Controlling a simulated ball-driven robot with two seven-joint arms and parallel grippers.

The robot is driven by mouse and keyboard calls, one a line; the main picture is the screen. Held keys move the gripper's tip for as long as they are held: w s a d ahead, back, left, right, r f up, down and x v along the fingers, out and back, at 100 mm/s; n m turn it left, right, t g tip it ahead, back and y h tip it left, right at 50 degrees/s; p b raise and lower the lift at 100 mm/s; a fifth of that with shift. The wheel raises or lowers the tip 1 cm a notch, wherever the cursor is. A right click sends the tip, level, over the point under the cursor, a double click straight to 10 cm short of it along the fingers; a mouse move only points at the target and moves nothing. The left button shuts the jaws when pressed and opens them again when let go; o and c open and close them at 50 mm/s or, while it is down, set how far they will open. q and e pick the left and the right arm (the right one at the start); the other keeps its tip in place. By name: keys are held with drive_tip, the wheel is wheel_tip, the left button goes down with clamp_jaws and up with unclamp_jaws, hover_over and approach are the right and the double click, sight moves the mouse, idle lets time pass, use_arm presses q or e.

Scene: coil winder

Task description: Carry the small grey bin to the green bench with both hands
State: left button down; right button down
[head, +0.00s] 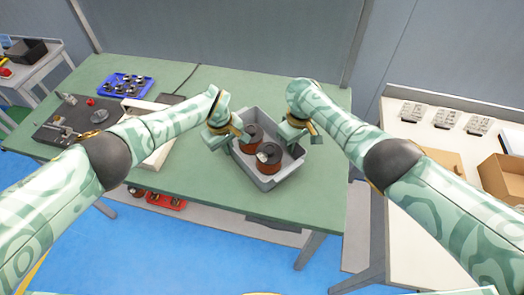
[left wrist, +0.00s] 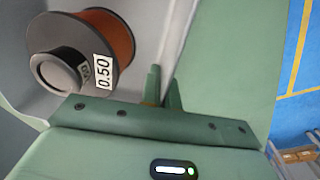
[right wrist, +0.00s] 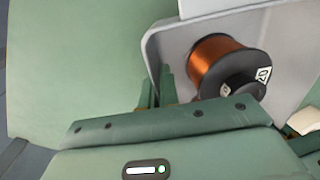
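The small grey bin (head: 283,176) is at the middle of the green bench (head: 215,178), at or just above its top; I cannot tell if a gap lies under it. Two copper wire spools with dark flanges stand in it, a rear one (head: 252,133) and a front one (head: 269,158). My left gripper (head: 236,131) is at the bin's left side, its fingers closed around the wall in the left wrist view (left wrist: 163,92). My right gripper (head: 299,128) is at the right side, its fingers likewise around the wall in the right wrist view (right wrist: 156,92).
A blue tray (head: 126,86) of small parts lies at the bench's back left, near a dark winder base (head: 70,125) and a white device (head: 152,150). A pale table (head: 408,140) with cardboard boxes (head: 502,178) stands right, past a gap. The bench's front is clear.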

use_arm(q)
drive_tip(key=shift+f+b, duration=0.3)
drive_tip(key=shift+f, duration=0.3)
use_arm(e)
drive_tip(key=shift+f, duration=0.65)
use_arm(q)
drive_tip(key=c, duration=1.7)
unclamp_jaws()
drive_tip(key=shift+r, duration=0.15)
use_arm(e)
drive_tip(key=c, duration=1.6)
unclamp_jaws()
drive_tip(key=shift+r, duration=0.2)
drive_tip(key=shift+c, duration=0.2)
use_arm(q)
drive_tip(key=shift+s, duration=0.1)
use_arm(e)
drive_tip(key=shift+s, duration=0.1)
use_arm(q)
drive_tip(key=shift+r, duration=0.15)
